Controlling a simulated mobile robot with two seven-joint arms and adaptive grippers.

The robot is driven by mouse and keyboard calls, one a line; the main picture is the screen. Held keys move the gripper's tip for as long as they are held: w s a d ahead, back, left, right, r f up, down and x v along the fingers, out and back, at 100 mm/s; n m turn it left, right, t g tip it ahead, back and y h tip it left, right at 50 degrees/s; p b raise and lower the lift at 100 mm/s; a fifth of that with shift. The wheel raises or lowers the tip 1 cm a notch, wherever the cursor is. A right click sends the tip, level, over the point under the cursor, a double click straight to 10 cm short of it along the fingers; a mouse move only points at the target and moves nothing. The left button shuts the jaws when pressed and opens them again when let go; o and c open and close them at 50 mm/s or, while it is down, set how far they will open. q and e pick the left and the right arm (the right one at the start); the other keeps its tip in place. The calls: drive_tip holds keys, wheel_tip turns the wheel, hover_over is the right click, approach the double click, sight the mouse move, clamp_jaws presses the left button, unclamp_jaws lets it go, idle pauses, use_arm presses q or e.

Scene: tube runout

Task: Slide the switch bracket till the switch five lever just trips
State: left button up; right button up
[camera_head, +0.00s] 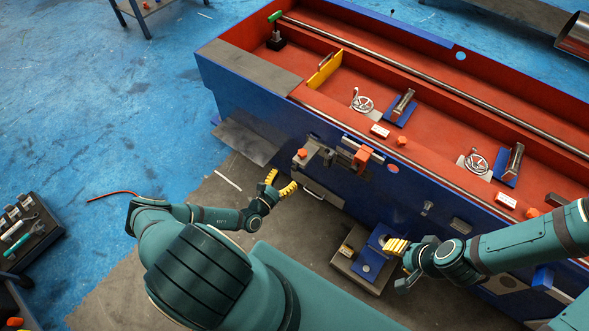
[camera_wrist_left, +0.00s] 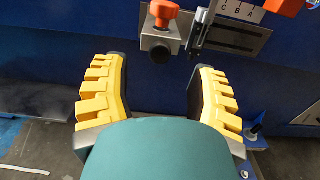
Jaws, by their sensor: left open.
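A grey block with an orange knob, apparently the switch bracket (camera_head: 318,147), sits on the blue front wall of the long machine. In the left wrist view the grey block (camera_wrist_left: 163,38) is straight ahead, with the orange knob (camera_wrist_left: 163,14) on top. A slotted plate (camera_wrist_left: 232,38) and a white scale (camera_wrist_left: 240,10) lettered C, B, A lie right of it. The switch lever cannot be made out. My left gripper (camera_head: 280,184) is open and empty, below and short of the block, its yellow fingers (camera_wrist_left: 158,75) apart. My right gripper (camera_head: 396,246) is farther right; its opening is unclear.
The blue machine (camera_head: 240,105) has a red tray top with handwheels (camera_head: 362,103) and a long rod. An orange part (camera_head: 362,157) sits right of the block. A blue-topped stand (camera_head: 371,262) is near my right gripper. A tool tray (camera_head: 28,232) lies far left.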

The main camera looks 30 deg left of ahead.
sight(293, 170)
use_arm(q)
drive_tip(key=w, duration=0.4)
drive_tip(key=w+b, duration=0.1)
drive_tip(key=w, duration=0.1)
drive_tip(key=shift+d, duration=0.25)
drive_tip(key=shift+s, duration=0.1)
clamp_jaws()
